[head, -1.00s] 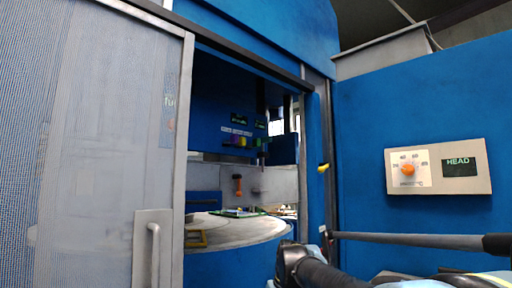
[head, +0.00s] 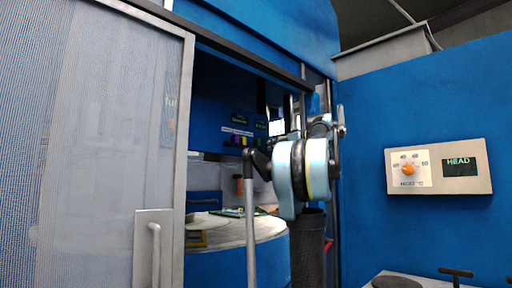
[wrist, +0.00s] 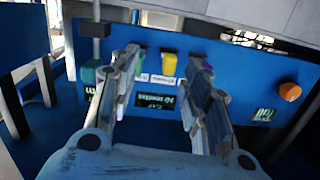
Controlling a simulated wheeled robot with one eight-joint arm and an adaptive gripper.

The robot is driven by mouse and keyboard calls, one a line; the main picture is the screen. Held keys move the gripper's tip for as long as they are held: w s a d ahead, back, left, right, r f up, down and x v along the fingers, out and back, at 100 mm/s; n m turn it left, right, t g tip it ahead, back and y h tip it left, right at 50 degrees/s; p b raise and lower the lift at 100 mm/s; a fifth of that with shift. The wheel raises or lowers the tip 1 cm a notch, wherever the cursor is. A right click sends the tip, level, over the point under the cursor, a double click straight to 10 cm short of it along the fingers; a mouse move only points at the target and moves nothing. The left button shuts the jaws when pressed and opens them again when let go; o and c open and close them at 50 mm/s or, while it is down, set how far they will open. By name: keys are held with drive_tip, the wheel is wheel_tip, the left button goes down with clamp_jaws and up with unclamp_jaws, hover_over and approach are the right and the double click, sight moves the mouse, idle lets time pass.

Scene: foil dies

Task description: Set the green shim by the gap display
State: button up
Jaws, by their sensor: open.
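A dark lit display (wrist: 153,103) with inverted text, apparently the gap display, is on the panel between my fingers. Another small display (wrist: 89,88) is partly hidden by the left finger. My gripper (wrist: 166,62) is open and empty, facing this panel.
A sliding mesh door (head: 100,140) with a handle stands left of the opening. Inside is a round pale table (head: 225,232). An orange knob (wrist: 290,91) is at the right in the wrist view.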

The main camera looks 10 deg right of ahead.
sight(259, 142)
wheel_tip(259, 142, up, 5)
drive_tip(key=w+d+t, duration=0.1)
drive_tip(key=w+d, duration=0.1)
drive_tip(key=d, duration=0.1)
drive_tip(key=x, duration=1.7)
clamp_jaws()
